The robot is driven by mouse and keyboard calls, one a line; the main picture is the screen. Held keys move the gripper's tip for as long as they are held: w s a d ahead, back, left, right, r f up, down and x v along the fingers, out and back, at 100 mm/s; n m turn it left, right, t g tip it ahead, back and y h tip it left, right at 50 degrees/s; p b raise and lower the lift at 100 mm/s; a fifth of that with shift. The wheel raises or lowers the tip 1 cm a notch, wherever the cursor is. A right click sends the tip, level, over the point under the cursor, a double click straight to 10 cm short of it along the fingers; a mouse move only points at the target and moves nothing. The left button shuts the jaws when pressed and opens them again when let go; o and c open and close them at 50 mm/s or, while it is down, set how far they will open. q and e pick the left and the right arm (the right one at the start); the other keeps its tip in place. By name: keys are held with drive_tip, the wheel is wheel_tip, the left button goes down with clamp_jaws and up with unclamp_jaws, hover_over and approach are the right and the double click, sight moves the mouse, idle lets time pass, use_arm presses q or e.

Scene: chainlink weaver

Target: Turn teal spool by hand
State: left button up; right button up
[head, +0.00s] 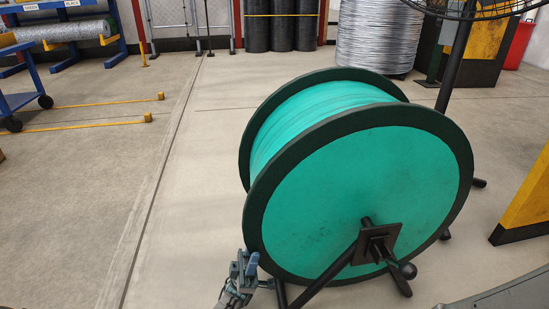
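The large teal spool (365,195) stands in the middle right of the head view, with dark green flanges and teal wound material between them. My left gripper (248,265) is at the lower left edge of the near flange, very close to the rim. I cannot tell whether it touches the rim, or whether its fingers are open or shut. My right gripper is not in view.
A silver wire coil (374,38) and dark mesh rolls (282,25) stand at the back. A yellow and black block (525,205) is close on the right. A blue cart (25,95) stands at the left. The floor left of the spool is clear.

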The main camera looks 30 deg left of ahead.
sight(274, 159)
use_arm(q)
drive_tip(key=r+g+y+p, duration=0.1)
drive_tip(key=r+p, duration=0.4)
drive_tip(key=p, duration=0.1)
drive_tip(key=r+g+y+p, duration=0.1)
drive_tip(key=r+y+p, duration=0.1)
drive_tip(key=r+p, duration=0.3)
drive_tip(key=r+g+y+p, duration=0.1)
drive_tip(key=r+p, duration=0.4)
drive_tip(key=p, duration=0.1)
drive_tip(key=shift+s+a+y+p, duration=0.25)
drive_tip(key=shift+a+y+p, duration=0.05)
drive_tip(key=shift+a+p, duration=0.05)
drive_tip(key=w+d+r+g+y+p, duration=0.1)
drive_tip(key=r+p, duration=0.3)
drive_tip(key=p, duration=0.1)
drive_tip(key=w+d+r+g+y+p, duration=0.1)
drive_tip(key=d+r+y+p, duration=0.1)
drive_tip(key=r+p, duration=0.2)
drive_tip(key=w+d+r+g+y+p, duration=0.1)
drive_tip(key=r+p, duration=0.3)
drive_tip(key=p, duration=0.3)
drive_tip(key=shift+w+d+r+y, duration=0.15)
drive_tip(key=shift+d+y, duration=0.15)
drive_tip(key=shift+d, duration=0.1)
drive_tip(key=shift+w+d+r+g+y+p, duration=0.3)
drive_tip(key=shift+w+d+r+p, duration=0.1)
drive_tip(key=shift+d+p, duration=0.25)
drive_tip(key=shift+s+a, duration=0.1)
drive_tip(key=shift+a, duration=0.1)
